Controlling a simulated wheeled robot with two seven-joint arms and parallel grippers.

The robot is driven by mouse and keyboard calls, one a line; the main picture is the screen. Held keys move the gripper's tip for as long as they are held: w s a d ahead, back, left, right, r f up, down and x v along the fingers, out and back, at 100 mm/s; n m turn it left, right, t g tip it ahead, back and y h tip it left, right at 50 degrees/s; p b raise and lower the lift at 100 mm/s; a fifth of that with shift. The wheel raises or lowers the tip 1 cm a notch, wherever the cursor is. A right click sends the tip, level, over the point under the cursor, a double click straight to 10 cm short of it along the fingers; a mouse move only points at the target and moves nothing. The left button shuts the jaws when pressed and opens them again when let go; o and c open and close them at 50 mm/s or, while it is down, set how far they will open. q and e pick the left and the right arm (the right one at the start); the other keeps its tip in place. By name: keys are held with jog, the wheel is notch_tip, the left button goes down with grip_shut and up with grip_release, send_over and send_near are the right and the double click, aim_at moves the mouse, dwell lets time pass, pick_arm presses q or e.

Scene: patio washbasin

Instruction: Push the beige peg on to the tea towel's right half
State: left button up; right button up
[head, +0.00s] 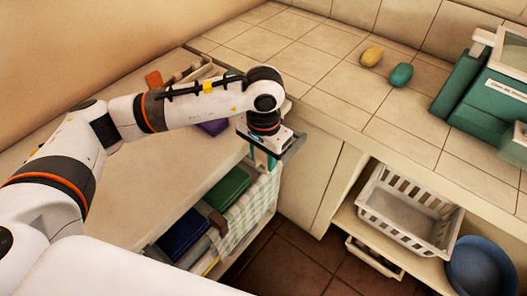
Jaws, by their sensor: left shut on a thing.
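The tea towel (246,213), green and white checked, hangs over a rail at the front of the left counter. My left gripper (263,161) points down just above the towel's upper right part. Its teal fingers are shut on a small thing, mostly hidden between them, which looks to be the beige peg. I cannot tell whether it touches the towel. A brown block (217,223) sits at the towel's left edge. My right gripper is out of view.
Green (228,188) and dark blue (184,233) items lie left of the towel. A white basket (408,212) and blue basin (479,265) stand on the lower right shelf. Yellow (371,55) and teal (401,75) lumps lie on the tiled counter, otherwise largely clear in the middle.

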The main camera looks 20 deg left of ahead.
aim_at(264, 178)
pick_arm(q)
jog(key=shift+f+b, duration=0.35)
jog(key=shift+f, duration=1)
jog(key=shift+f+b, duration=0.45)
jog(key=shift+f, duration=0.85)
jog(key=shift+f+b, duration=1.2)
jog(key=shift+b, duration=0.15)
jog(key=o, duration=1)
jog(key=shift+r, duration=0.1)
